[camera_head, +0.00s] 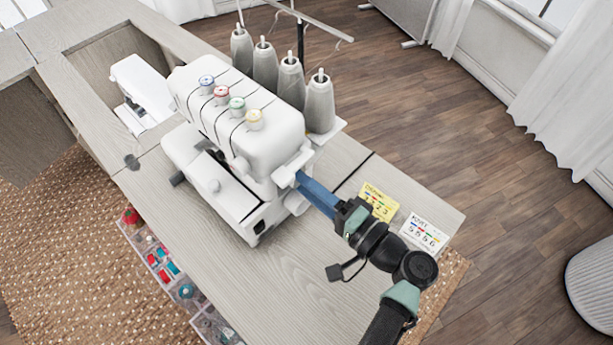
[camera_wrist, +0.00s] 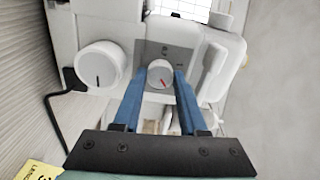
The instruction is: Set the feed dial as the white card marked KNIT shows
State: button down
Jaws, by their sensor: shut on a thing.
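The feed dial (camera_wrist: 158,72) is a small white round knob with a red pointer line, set on a grey plate on the serger's side. My gripper (camera_wrist: 161,76) has its two blue fingers on either side of the dial, shut on it. The red pointer slants toward the lower right in the wrist view. In the head view my gripper (camera_head: 302,180) reaches to the side of the white serger (camera_head: 235,120), and the dial is hidden there. The white card (camera_head: 425,232) lies on the table to the right, with coloured marks and digits too small to read surely.
A yellow card (camera_head: 378,202) lies beside the white card. A larger white knob (camera_wrist: 101,66) with a dark line sits left of the dial. Thread cones (camera_head: 291,80) stand behind the serger. A small white machine (camera_head: 142,88) stands further left. The front tabletop (camera_head: 290,275) is clear.

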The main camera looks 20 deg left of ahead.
jog(key=shift+m+p, duration=2.3)
jog(key=shift+m, duration=1.5)
jog(key=shift+c, duration=2.2)
grip_release()
jog(key=b+v, duration=0.1)
jog(key=v, duration=1.2)
jog(key=shift+b, duration=0.4)
